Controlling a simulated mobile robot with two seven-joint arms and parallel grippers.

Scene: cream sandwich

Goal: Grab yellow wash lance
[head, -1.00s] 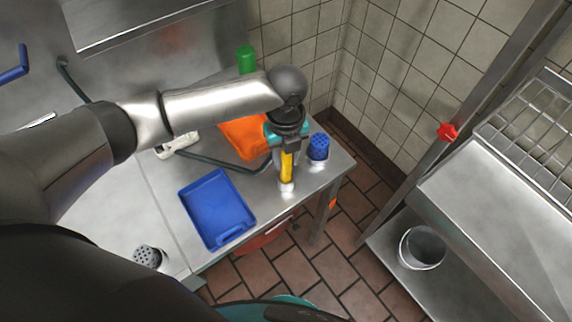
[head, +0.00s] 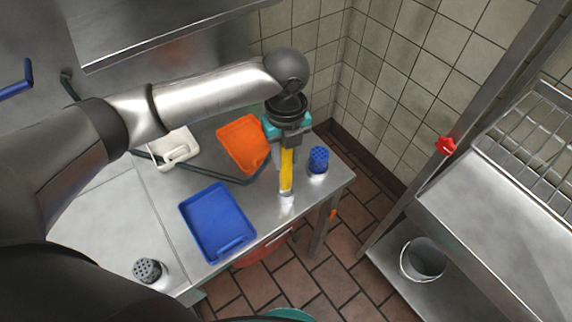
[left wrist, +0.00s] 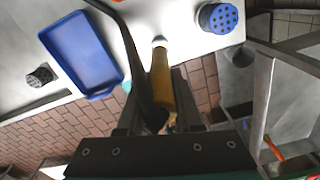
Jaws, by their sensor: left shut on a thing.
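The yellow wash lance (head: 287,172) is upright near the right end of the steel table, with a pale, shiny piece at its lower end. My left gripper (head: 287,143) is above the table and shut on the lance's upper part. The lance also shows in the left wrist view (left wrist: 161,75), running between the fingers (left wrist: 160,115). A dark hose or bar (left wrist: 136,60) runs up to the gripper beside the lance; I cannot tell whether it is joined to it. Whether the lance's lower end touches the table is unclear. My right gripper is not in view.
A blue tray (head: 217,220) lies left of the lance, an orange tray (head: 240,142) behind it. A blue holed container (head: 318,159) stands close on the right. A white item (head: 174,148) and a grey holed container (head: 148,270) are further left. A tiled wall is behind.

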